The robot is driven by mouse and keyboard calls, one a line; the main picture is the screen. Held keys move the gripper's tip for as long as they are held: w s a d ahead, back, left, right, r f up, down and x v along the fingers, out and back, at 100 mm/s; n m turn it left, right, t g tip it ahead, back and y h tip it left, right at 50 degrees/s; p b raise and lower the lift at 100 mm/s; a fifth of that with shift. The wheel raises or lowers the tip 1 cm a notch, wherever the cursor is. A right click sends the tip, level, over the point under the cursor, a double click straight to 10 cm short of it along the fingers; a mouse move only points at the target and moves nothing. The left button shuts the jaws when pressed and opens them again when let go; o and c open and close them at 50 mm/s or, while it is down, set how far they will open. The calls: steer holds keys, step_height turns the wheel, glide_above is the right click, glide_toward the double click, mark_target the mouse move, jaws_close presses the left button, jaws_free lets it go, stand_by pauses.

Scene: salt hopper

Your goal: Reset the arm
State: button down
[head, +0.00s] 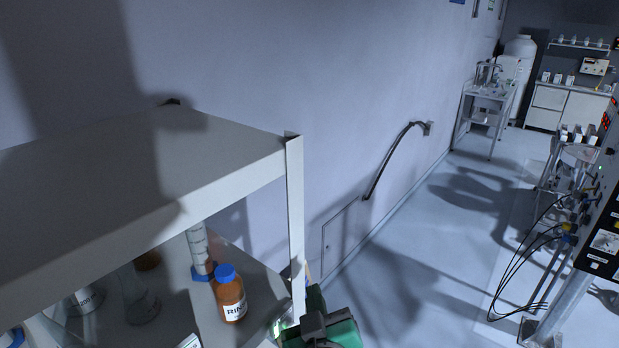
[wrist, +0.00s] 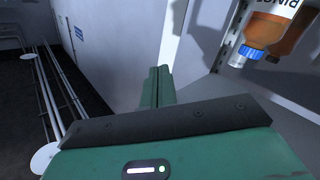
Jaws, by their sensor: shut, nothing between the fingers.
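My gripper (head: 315,300) shows at the bottom middle of the head view, as a green and dark shape beside the front post of the shelf. In the wrist view its two green fingers (wrist: 160,80) lie together, shut with nothing between them. The fingers point toward the pale shelf post (wrist: 178,35). No task object is held. Part of the gripper is cut off by the lower edge of the head view.
A grey shelf unit (head: 235,175) stands at left. An orange bottle with a blue cap (head: 231,295), a cylinder (head: 199,250) and flasks (head: 135,300) stand on its lower board.

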steer(key=s+r+m+t+p, duration=0.1)
steer(key=s+r+m+t, duration=0.1)
steer(key=s+r, duration=0.4)
steer(key=s+r+m+t+h+p, duration=0.1)
steer(key=s+r, duration=0.6)
steer(key=r, duration=1)
steer(key=s+a+r+m+t+p, duration=0.1)
steer(key=s+r+m+t, duration=0.2)
steer(key=r, duration=0.9)
steer(key=s+t, duration=0.1)
steer(key=s, duration=0.2)
steer(key=shift+s+t+p, duration=0.3)
steer(key=shift+p, duration=0.05)
steer(key=c, duration=2.2)
jaws_free()
